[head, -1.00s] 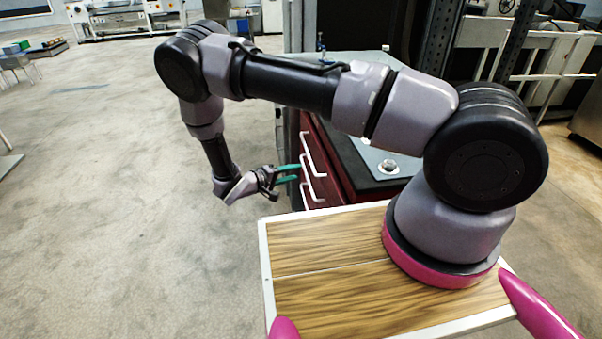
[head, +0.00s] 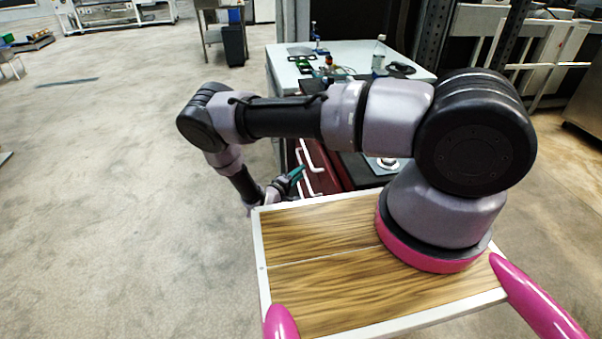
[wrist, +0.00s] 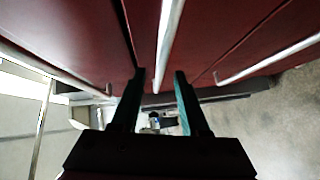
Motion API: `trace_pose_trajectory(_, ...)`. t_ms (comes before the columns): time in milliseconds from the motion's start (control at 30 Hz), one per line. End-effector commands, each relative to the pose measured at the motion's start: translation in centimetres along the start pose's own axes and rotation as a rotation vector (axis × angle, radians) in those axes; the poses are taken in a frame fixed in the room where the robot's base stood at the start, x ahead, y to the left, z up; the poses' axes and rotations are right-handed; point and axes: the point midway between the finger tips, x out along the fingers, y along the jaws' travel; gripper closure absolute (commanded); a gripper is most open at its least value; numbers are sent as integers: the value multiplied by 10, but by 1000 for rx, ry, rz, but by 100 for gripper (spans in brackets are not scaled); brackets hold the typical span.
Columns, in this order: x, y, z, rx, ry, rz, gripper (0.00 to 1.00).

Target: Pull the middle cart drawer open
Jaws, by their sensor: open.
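The red drawer cart (head: 329,172) stands beyond my wooden deck in the head view, its pale bar handles facing left. In the wrist view its red drawer front (wrist: 90,30) fills the top, with three bar handles: left (wrist: 52,72), middle (wrist: 168,40) and right (wrist: 270,60). My gripper (wrist: 160,73) is open, its dark green fingers pointing at the drawer front. The middle handle shows between the fingertips; I cannot tell how deep it sits or whether they touch it. In the head view my gripper (head: 296,175) is beside the handles. The drawers look shut.
A white table (head: 350,55) with bottles and small items stands behind the cart. A dark metal rack post (head: 432,35) rises at the right. The concrete floor (head: 110,190) on the left is clear.

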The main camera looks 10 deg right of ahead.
Motion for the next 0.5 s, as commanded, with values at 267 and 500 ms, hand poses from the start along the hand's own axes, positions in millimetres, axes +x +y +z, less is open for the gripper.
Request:
trace_pose_trajectory(267,16,0,0,0,0,0,55)
trace_pose_trajectory(500,16,0,0,0,0,0,71)
